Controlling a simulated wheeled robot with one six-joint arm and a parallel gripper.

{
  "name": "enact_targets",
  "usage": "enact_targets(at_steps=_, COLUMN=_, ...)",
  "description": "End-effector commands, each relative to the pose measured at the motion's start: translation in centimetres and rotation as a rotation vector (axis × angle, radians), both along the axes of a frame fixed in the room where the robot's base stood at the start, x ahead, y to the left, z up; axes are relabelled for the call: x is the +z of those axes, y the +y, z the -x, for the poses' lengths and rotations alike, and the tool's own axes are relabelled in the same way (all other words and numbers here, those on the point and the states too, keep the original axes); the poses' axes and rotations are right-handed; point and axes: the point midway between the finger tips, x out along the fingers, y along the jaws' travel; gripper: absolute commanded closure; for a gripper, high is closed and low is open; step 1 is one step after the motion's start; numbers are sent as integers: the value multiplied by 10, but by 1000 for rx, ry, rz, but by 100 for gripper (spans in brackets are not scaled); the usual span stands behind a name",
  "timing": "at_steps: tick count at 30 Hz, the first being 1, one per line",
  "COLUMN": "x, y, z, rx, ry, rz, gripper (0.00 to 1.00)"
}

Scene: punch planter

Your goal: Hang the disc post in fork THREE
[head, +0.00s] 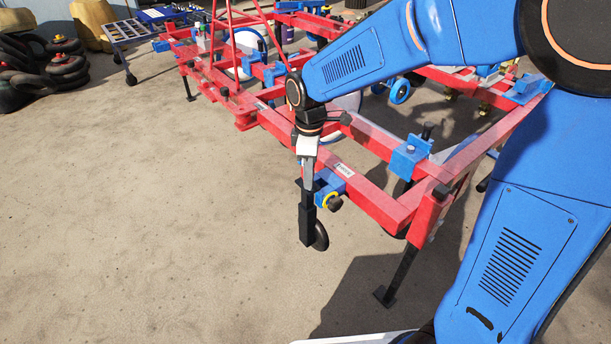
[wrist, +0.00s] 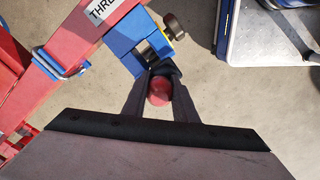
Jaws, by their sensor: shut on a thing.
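The disc post is a dark upright bar (head: 305,218) with a black disc (head: 321,236) near its lower end. My gripper (head: 306,182) is shut on its upper part and holds it above the ground. A red round knob (wrist: 158,91) shows between the fingers of my gripper (wrist: 159,88) in the wrist view. Fork THREE is a blue bracket (head: 327,183) on the red beam, with a black-and-yellow knob. In the wrist view the fork (wrist: 128,37) lies just beyond the fingertips, by the label reading "THR" (wrist: 97,8). I cannot tell whether the post touches the fork or sits in its slot.
The red frame (head: 378,203) runs behind and right of the post, with another blue bracket (head: 408,156) on it. A dark leg (head: 399,276) stands at the near corner. Black rings (head: 66,68) are piled far left. Open ground lies left.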

Motion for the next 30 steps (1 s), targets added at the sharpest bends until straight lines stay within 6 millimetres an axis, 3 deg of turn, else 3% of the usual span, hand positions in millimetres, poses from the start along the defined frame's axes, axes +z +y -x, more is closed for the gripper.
enact_targets(at_steps=30, x=1, y=-36, z=-25, rx=-1, ry=-2, rz=-1, gripper=100)
